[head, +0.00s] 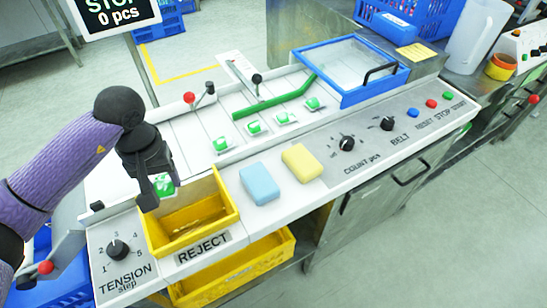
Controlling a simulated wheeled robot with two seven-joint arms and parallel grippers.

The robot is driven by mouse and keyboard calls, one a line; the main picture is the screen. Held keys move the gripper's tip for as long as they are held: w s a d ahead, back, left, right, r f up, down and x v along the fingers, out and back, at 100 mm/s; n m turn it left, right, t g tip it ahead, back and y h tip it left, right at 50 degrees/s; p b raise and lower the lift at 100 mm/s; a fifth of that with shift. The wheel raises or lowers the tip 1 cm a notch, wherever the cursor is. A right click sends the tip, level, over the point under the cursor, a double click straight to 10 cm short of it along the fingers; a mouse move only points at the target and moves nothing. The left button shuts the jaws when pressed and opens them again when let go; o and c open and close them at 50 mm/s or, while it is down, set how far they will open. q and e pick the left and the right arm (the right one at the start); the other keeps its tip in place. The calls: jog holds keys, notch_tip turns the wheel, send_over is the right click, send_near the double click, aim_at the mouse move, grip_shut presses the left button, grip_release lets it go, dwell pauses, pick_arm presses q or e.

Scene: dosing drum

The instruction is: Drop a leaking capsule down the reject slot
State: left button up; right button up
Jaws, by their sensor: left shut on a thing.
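My left gripper (152,190) comes in from the left, pointing down over the rear left corner of the yellow reject slot (226,210). It is shut on a green and white capsule (165,184), partly hidden by the fingers. Whether this capsule leaks is too small to tell. The slot is open at the top, with a REJECT label (203,248) on the panel in front. Several other green and white capsules (220,144) sit in a row on the white deck. My right gripper is not in view.
A blue sponge (259,184) and a yellow sponge (302,162) lie right of the slot. A blue-framed clear cover (350,72) is at the back right. A tension knob (118,249) is at the front left. A yellow bin (235,268) sits below the slot.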

pick_arm(q)
jog(key=shift+f, duration=0.45)
jog(key=shift+r, duration=0.1)
jog(key=o, duration=1.3)
notch_tip(320, 180, up, 9)
jog(key=shift+r+p, duration=0.2)
jog(key=shift+p, duration=0.7)
jog(key=shift+r, duration=0.25)
